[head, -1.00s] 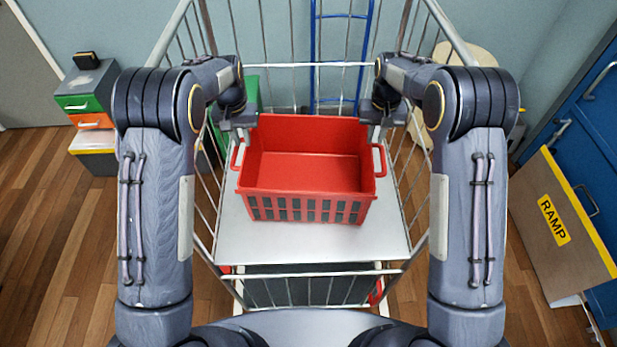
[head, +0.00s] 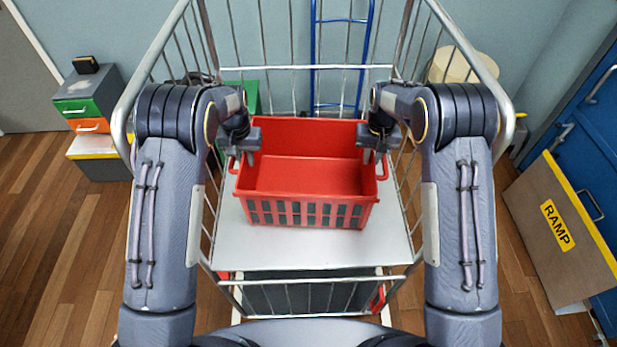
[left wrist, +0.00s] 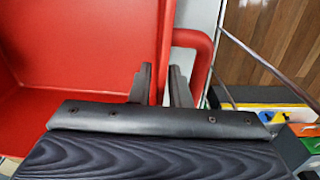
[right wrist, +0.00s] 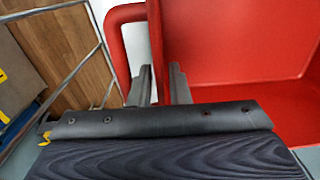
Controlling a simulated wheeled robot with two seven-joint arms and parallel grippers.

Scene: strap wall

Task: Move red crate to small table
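The red crate (head: 305,180) is empty and stands upright on the white deck (head: 310,250) of a wire cage cart. My left gripper (head: 243,152) is at the crate's left side, near the handle loop. In the left wrist view the left gripper (left wrist: 160,80) is open, its fingers on either side of the crate's red side wall (left wrist: 162,35). My right gripper (head: 374,152) is at the right side. In the right wrist view the right gripper (right wrist: 160,80) is open, with the other side wall (right wrist: 155,40) between its fingers. I see no small table.
Wire cage sides (head: 205,45) rise left, right and behind the crate, close to both arms. A blue frame (head: 340,60) stands behind the cart. A board marked RAMP (head: 557,225) leans at the right. Drawers (head: 85,100) stand at the left, with bare floor before them.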

